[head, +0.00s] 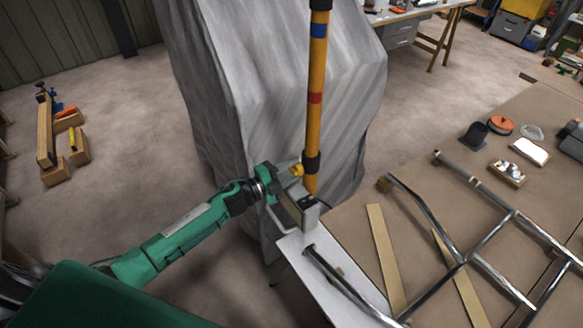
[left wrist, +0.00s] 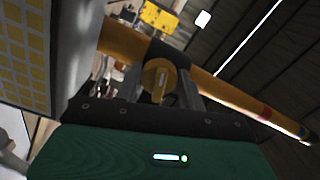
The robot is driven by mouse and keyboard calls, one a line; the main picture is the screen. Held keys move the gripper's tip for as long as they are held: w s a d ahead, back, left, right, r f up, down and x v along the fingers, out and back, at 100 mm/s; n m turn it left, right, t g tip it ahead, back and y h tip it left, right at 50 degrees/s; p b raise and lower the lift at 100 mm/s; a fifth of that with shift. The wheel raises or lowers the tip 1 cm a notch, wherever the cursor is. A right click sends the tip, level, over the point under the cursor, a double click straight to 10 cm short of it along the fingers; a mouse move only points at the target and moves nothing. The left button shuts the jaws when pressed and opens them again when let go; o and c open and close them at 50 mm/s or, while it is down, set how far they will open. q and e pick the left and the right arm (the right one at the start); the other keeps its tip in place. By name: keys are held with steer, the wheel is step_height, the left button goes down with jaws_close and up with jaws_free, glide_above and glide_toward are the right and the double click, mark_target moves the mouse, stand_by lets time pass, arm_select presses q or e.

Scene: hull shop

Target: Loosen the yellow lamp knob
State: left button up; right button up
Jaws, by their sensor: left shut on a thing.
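The yellow lamp knob (head: 297,169) sits at a black collar low on the yellow pole (head: 315,110). In the left wrist view the round knob (left wrist: 158,76), with a raised ridge, shows between the fingers of my left gripper (left wrist: 163,84). My left gripper also shows in the head view (head: 286,179), reaching in from the left and shut on the knob. Its fingertips are small and partly hidden there. The grey lamp head (head: 300,207) is close beside the gripper; its panel of yellow squares (left wrist: 22,55) fills the left of the wrist view. My right gripper is out of view.
A grey draped sheet (head: 265,80) stands behind the pole. To the right, a brown worktable (head: 350,215) carries metal tube frames (head: 465,180), wooden strips (head: 385,255) and small items. Wooden blocks (head: 57,172) lie on the floor at left. The floor between is clear.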

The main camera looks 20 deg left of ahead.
arm_select(q)
steer(key=shift+n+p, duration=0.35)
steer(key=shift+n, duration=0.75)
steer(key=shift+f, duration=0.1)
steer(key=o, duration=0.9)
steer(key=shift+o, duration=0.2)
steer(key=shift+s+a+f, duration=0.1)
steer(key=shift+s+a, duration=0.15)
steer(key=shift+s, duration=0.1)
steer(key=b+v, duration=0.4)
steer(key=v, duration=0.9)
steer(key=shift+b, duration=0.35)
